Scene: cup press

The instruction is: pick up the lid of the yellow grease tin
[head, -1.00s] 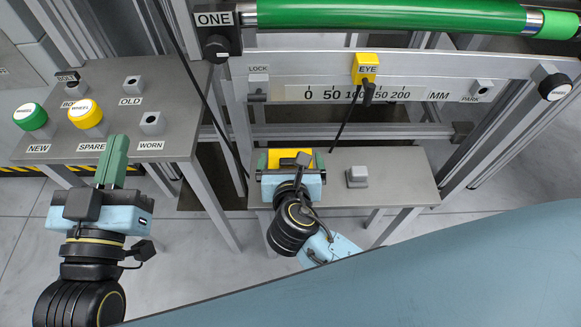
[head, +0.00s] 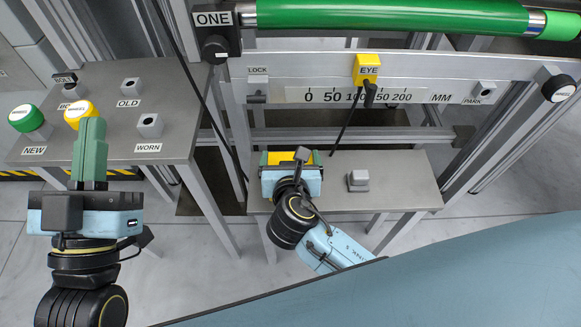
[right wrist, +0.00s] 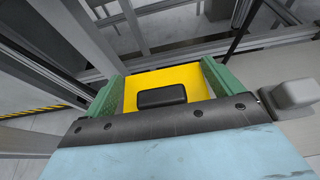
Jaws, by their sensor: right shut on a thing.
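The yellow grease tin's lid (right wrist: 190,80) shows as a flat yellow top with a dark block (right wrist: 161,97) on it in the right wrist view. My right gripper (right wrist: 160,92) has its green fingers on the left and right sides of the yellow piece, shut on it. In the head view the right gripper (head: 290,160) covers much of the yellow lid (head: 280,158), above the small grey table. Whether the lid is apart from the tin body is hidden. My left gripper (head: 90,150) has its green fingers together, empty, in front of the left table.
The small table (head: 400,180) bears a grey block (head: 357,180) right of the right gripper. The left table (head: 165,85) holds a green wheel (head: 26,118), a yellow wheel (head: 80,112) and grey posts. A rail (head: 430,68) with a yellow EYE block (head: 367,68) stands behind.

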